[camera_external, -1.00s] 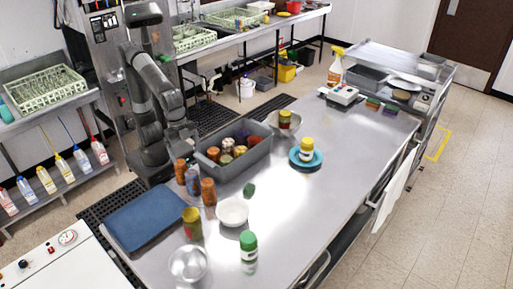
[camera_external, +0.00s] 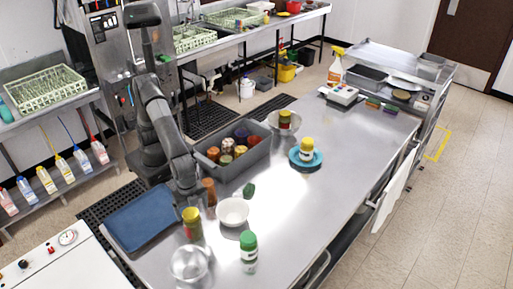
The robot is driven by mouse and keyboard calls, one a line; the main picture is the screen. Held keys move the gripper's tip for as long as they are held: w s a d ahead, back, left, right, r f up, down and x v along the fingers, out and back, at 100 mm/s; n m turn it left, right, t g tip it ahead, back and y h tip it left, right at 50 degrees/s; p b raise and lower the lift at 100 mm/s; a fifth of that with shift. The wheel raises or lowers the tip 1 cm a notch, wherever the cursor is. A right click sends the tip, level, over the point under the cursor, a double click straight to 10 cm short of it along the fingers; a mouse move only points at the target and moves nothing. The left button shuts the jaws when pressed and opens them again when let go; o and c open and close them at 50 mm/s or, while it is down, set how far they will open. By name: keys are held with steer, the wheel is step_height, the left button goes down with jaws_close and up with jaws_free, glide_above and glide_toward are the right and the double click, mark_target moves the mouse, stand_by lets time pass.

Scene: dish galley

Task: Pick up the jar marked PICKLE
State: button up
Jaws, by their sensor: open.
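Several jars stand on the steel table, and their lettering is too small to read, so I cannot tell which is marked PICKLE. A yellow-lidded jar (camera_external: 192,226) stands near the blue mat. A green-lidded white jar (camera_external: 249,254) stands at the front. Another yellow-lidded jar (camera_external: 306,152) stands on a blue plate (camera_external: 318,160), and one (camera_external: 285,121) is in a metal bowl. An orange-brown jar (camera_external: 209,190) stands beside my gripper (camera_external: 190,204). My gripper is open, pointing down just behind the near yellow-lidded jar; contact cannot be told. My arm hides part of the orange-brown row.
A grey bin (camera_external: 232,171) holds several jars right of my arm. A white bowl (camera_external: 233,212), a green item (camera_external: 249,190) and a metal bowl (camera_external: 188,264) lie near the jars. A blue mat (camera_external: 140,218) is at left. The table's right middle is clear.

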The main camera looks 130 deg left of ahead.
mark_target(193, 221)
steer(key=f, duration=0.7)
steer(key=shift+s+d+f, duration=0.2)
steer(key=shift+d+f, duration=0.15)
steer(key=c, duration=1.4)
steer(key=shift+r, duration=0.15)
